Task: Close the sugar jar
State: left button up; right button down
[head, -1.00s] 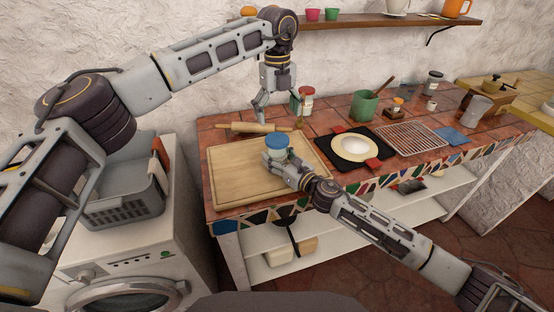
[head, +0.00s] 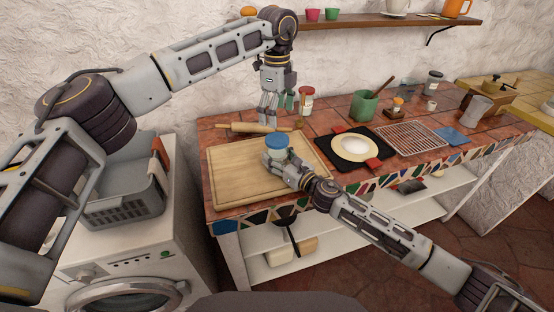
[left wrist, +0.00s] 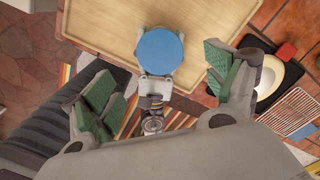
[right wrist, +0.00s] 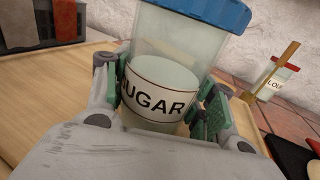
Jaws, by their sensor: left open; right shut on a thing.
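The sugar jar (head: 277,154) is clear with a white "SUGAR" label and stands upright over the cutting board. My right gripper (right wrist: 160,98) is shut on its body, one finger pad on each side. The blue lid (right wrist: 205,12) rests on top of the jar; whether it is tight cannot be told. In the left wrist view the lid (left wrist: 160,52) shows as a round blue disc below my left gripper. My left gripper (head: 274,110) is open and empty, pointing down above the lid and apart from it.
The cutting board (head: 232,180) lies under the jar, with a rolling pin (head: 252,128) behind it. A red-lidded jar (head: 306,98) stands behind right.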

aim_at(277, 138)
pick_arm(q)
jog(key=shift+f, duration=0.15)
dwell(0.3)
jog(key=shift+f, duration=3.85)
jog(key=shift+c, duration=0.3)
jog(key=c, duration=1)
